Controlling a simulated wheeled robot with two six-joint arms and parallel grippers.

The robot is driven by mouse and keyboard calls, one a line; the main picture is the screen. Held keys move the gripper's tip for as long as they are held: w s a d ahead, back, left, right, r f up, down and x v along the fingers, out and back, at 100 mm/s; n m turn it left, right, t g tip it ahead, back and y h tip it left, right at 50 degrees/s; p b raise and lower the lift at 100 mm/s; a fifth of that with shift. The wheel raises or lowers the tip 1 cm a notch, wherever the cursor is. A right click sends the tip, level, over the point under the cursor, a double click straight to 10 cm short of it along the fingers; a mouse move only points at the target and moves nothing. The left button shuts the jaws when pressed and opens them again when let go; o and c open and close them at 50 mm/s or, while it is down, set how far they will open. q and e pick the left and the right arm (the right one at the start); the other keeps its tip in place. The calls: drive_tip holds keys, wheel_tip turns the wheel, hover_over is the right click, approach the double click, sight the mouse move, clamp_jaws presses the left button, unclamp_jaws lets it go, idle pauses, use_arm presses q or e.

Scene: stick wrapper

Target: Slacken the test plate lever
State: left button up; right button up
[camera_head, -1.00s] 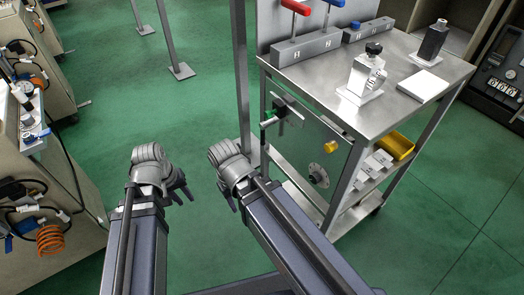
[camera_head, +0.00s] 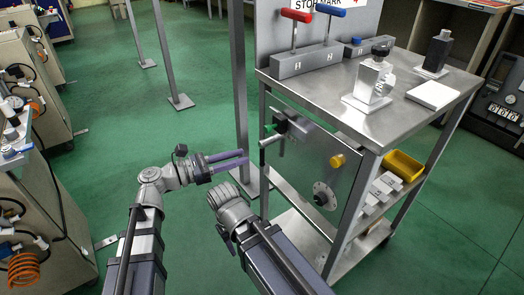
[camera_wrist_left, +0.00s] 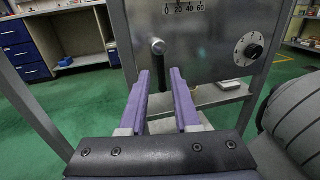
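The test plate (camera_head: 305,160) is an upright metal panel on the cart's side. Its lever (camera_head: 266,143) sticks out at the plate's left part, below a dark bracket with a green part.
A grey post (camera_head: 240,100) stands left of the cart. The cart top (camera_head: 350,115) holds several devices. Green floor is open on the left.

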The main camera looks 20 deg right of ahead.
sight(262, 151)
use_arm(q)
drive_tip(key=shift+w+d, duration=0.2)
drive_tip(key=shift+d, duration=1.1)
drive_tip(key=shift+w+d, duration=0.2)
drive_tip(key=shift+d, duration=1.05)
drive_tip(key=shift+w+d, duration=0.2)
drive_tip(key=shift+d, duration=1.1)
drive_tip(key=shift+c, duration=0.2)
clamp_jaws()
